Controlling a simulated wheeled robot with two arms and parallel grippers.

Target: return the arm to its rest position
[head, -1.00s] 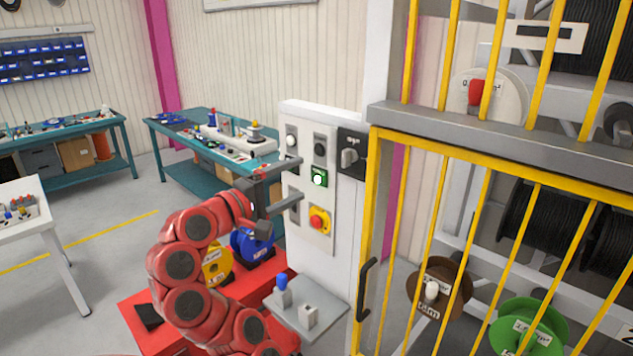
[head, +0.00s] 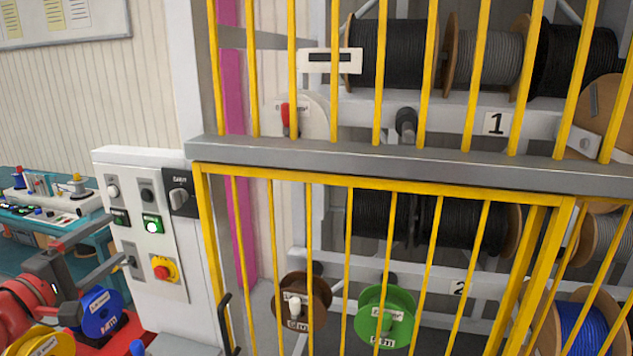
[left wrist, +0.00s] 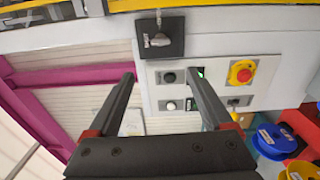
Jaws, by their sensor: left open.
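My left gripper (head: 118,238) is open and empty in front of the control panel (head: 184,292), at the left of the head view. Its red arm comes in from the lower left edge and is mostly cut off. In the left wrist view the two dark fingers (left wrist: 162,68) stand wide apart, pointing at the panel. The panel carries a green lit button (head: 152,223), a red and yellow emergency stop (head: 162,268) and a black rotary switch (head: 180,198). I cannot tell whether a finger touches the panel. My right gripper is not in view.
A yellow barred gate (head: 340,180) with a grey crossbar closes off racks of cable reels to the right. Blue (head: 101,313) and yellow (head: 42,341) reels stand below my left gripper. A teal workbench (head: 22,222) is behind it at the left.

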